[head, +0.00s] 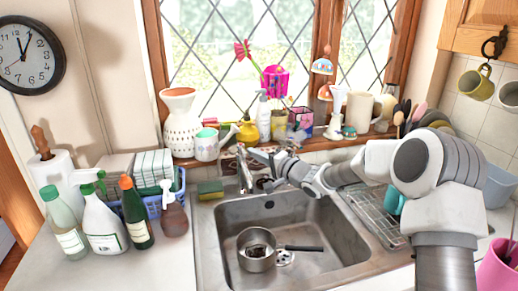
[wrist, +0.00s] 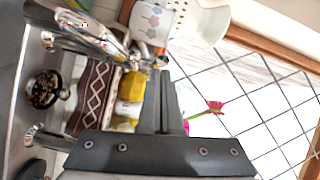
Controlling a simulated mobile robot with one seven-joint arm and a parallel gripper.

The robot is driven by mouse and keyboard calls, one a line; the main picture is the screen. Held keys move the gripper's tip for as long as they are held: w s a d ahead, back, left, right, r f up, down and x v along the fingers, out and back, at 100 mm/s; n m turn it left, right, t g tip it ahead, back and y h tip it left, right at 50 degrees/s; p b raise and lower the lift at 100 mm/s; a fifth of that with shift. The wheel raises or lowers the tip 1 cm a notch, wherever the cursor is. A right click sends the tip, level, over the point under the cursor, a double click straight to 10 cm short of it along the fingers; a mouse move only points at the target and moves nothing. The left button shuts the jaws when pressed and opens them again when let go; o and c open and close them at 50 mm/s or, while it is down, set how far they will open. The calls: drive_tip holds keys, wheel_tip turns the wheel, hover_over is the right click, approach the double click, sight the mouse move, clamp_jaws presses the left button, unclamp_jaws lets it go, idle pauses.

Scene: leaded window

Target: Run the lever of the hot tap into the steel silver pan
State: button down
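The steel silver pan (head: 257,262) sits on the sink floor, with its dark handle pointing right and something dark inside it. The chrome tap (head: 244,176) stands at the sink's back edge. In the wrist view, the chrome tap (wrist: 88,30) fills the upper left, and another chrome part (wrist: 36,136) shows lower left. I cannot tell which part is the hot lever. I see no water running. My gripper (head: 264,157) is beside the tap, above the sink's back edge. In the wrist view, its fingers (wrist: 165,85) are together, with nothing seen between them.
Bottles (head: 102,226) and a blue basket (head: 155,203) stand left of the sink. A green sponge (head: 210,189) lies near its back left corner. A drying rack (head: 372,212) is at right.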

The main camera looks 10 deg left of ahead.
drive_tip(key=shift+s+a, duration=0.15)
drive_tip(key=s+d+r+n+h, duration=0.1)
drive_tip(key=s+d+r+h, duration=0.2)
drive_tip(key=s+d+h, duration=0.5)
drive_tip(key=s+d+r+t+h, duration=0.15)
drive_tip(key=s+d, duration=0.25)
drive_tip(key=d, duration=0.8)
drive_tip(key=s+d+r+n+h, duration=0.1)
drive_tip(key=s+d+r+h, duration=0.2)
drive_tip(key=s+d+h, duration=0.45)
drive_tip(key=s+d+f+n+g+y, duration=0.1)
drive_tip(key=s+g, duration=0.2)
drive_tip(key=s, duration=0.8)
drive_tip(key=s+d+n+g+y, duration=0.1)
drive_tip(key=s+n+g+y, duration=0.1)
drive_tip(key=s, duration=1)
drive_tip(key=shift+d+f+g+p, duration=0.15)
drive_tip(key=shift+f+g+p, duration=0.2)
drive_tip(key=shift+g, duration=0.2)
